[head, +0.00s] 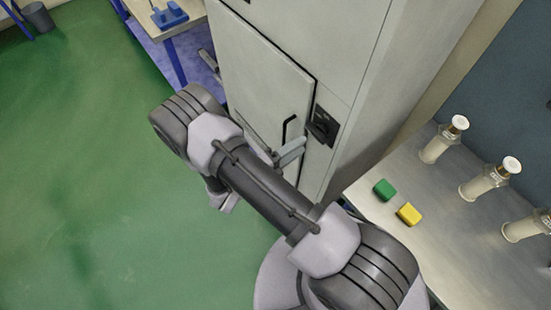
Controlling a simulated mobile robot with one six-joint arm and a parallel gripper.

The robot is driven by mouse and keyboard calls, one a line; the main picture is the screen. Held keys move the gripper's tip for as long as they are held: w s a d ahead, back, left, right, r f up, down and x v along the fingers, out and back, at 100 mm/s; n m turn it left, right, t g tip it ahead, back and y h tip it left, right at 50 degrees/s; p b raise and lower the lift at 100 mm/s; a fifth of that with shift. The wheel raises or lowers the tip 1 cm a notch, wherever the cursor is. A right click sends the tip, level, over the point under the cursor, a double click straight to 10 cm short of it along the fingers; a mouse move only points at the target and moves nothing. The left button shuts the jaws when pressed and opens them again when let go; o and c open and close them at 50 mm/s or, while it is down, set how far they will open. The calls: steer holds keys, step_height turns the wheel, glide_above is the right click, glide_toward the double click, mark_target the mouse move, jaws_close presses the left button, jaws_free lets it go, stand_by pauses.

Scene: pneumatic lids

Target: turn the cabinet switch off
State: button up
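The cabinet (270,85) is a tall light-grey box with a door at the top centre of the head view. Its switch (322,125) is a dark unit on the front face, right of the door. The switch's exact position is too small to tell. My gripper (280,152) is partly hidden behind my arm. A light-grey finger part shows close to the cabinet front, below and left of the switch and apart from it in the picture. Whether the fingers are open or shut is not clear.
A black door handle (288,130) is beside the gripper. A grey bench (455,255) at right bears a green block (384,189), a yellow block (409,214) and several pale cylinders (444,139). A blue-legged table (180,50) stands behind left.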

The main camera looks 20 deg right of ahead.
steer(key=v, duration=1)
steer(key=shift+r, duration=0.15)
steer(key=s+d+r+m+g+y+b, duration=0.2)
steer(key=s+r+m+g+y+b, duration=0.25)
steer(key=m, duration=0.85)
steer(key=s+d+r+m+g+y+b, duration=0.25)
steer(key=r+m+g+y, duration=0.3)
steer(key=m, duration=0.75)
steer(key=s+a+r+m+t+y+b, duration=0.3)
steer(key=r+m+t+y+b, duration=0.3)
steer(key=m, duration=1.2)
steer(key=a+r+t+y, duration=0.1)
steer(key=t+y, duration=0.2)
steer(key=shift+s+a+m+t, duration=0.2)
steer(key=shift+s+m+t, duration=0.1)
steer(key=shift+s, duration=0.1)
